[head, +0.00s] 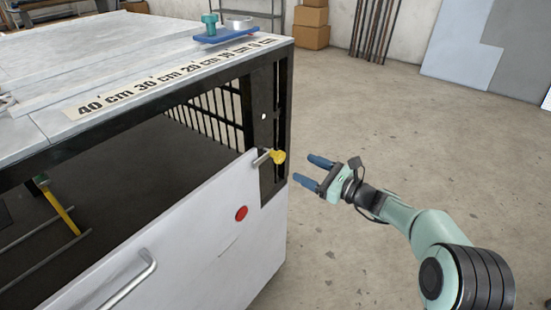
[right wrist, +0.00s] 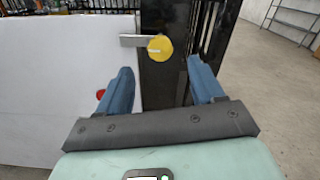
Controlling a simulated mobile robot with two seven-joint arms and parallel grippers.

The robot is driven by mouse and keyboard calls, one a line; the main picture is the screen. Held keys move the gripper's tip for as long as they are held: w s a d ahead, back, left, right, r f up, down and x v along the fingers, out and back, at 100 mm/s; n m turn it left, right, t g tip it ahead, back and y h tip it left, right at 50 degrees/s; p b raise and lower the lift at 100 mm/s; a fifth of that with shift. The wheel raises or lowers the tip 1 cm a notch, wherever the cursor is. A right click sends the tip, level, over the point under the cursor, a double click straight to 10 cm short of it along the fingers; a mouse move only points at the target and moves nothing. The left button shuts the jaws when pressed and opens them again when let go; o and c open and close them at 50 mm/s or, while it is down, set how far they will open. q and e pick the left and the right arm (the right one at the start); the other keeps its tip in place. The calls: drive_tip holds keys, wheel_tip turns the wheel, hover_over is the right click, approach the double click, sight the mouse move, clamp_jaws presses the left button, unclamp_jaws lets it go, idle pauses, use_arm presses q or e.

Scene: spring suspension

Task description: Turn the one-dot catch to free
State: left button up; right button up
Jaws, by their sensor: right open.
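The catch has a yellow round knob (head: 277,156) and a short grey metal bar. It sits on the black corner post at the top right corner of the white panel (head: 190,235). In the right wrist view the knob (right wrist: 160,47) is ahead, with the bar (right wrist: 132,40) pointing left across the panel's edge. A single white dot (head: 263,116) shows on the post above the catch. My right gripper (head: 305,169) is open and empty, apart from the knob and to its right in the head view. My left gripper is out of view.
A red round button (head: 241,213) and a metal handle (head: 130,282) are on the panel. The top carries a centimetre scale (head: 170,77) and a blue plate (head: 225,36) with fittings. The floor (head: 400,120) to the right is clear.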

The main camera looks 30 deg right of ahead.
sight(282, 158)
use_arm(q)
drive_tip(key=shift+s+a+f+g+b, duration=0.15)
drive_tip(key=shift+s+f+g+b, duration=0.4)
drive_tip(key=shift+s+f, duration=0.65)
use_arm(e)
drive_tip(key=x, duration=1)
drive_tip(key=shift+f, duration=0.1)
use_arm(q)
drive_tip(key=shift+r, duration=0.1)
use_arm(e)
drive_tip(key=shift+c, duration=0.3)
